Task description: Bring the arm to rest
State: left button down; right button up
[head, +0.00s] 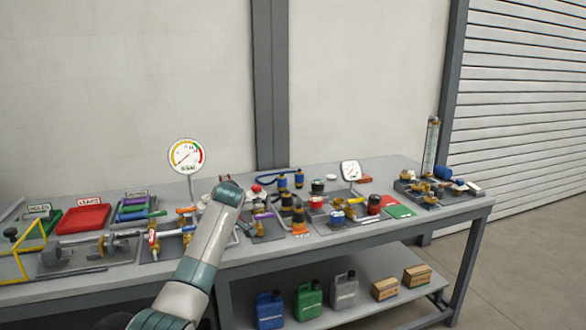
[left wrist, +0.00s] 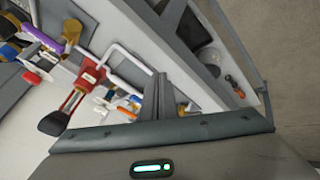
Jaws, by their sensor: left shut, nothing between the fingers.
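My left arm (head: 208,245) comes up from the bottom of the head view and reaches over the front edge of the workbench (head: 350,235). Its teal upper end (head: 229,193) covers part of the bench top, and the fingers cannot be made out there. In the left wrist view my left gripper (left wrist: 157,95) shows as dark fingers, shut and empty. Pipe fittings and a red part (left wrist: 92,75) lie beyond it, with no visible contact. My right gripper is in neither view.
A round gauge (head: 186,156) stands behind the arm. A red tray (head: 83,218) and a yellow frame (head: 30,245) are at left. Valves and fittings crowd the bench right of the arm. Jugs (head: 308,300) and boxes (head: 417,275) are on the lower shelf. Floor at right is clear.

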pick_arm(q)
jog(key=s+f+m+g+h, duration=0.15)
jog(key=s+f+m, duration=0.65)
jog(key=s+f, duration=1.9)
jog(key=s+m+h, duration=0.3)
jog(key=s+m, duration=0.6)
jog(key=s, duration=2.6)
jog(key=w+d+f+t, duration=0.1)
jog(key=w+d+f, duration=0.15)
jog(key=f, duration=0.75)
jog(key=w+d+f, duration=0.1)
jog(key=w+f, duration=0.3)
jog(key=f, duration=0.5)
jog(key=s+d+f+t, duration=0.1)
jog(key=s+f, duration=0.1)
jog(key=f, duration=0.6)
jog(key=s+d+f+t+h, duration=0.1)
jog(key=s+d+f, duration=0.1)
jog(key=f, duration=0.5)
jog(key=shift+s+f+m, duration=0.15)
jog(key=shift+f+m, duration=0.15)
jog(key=shift+f, duration=0.1)
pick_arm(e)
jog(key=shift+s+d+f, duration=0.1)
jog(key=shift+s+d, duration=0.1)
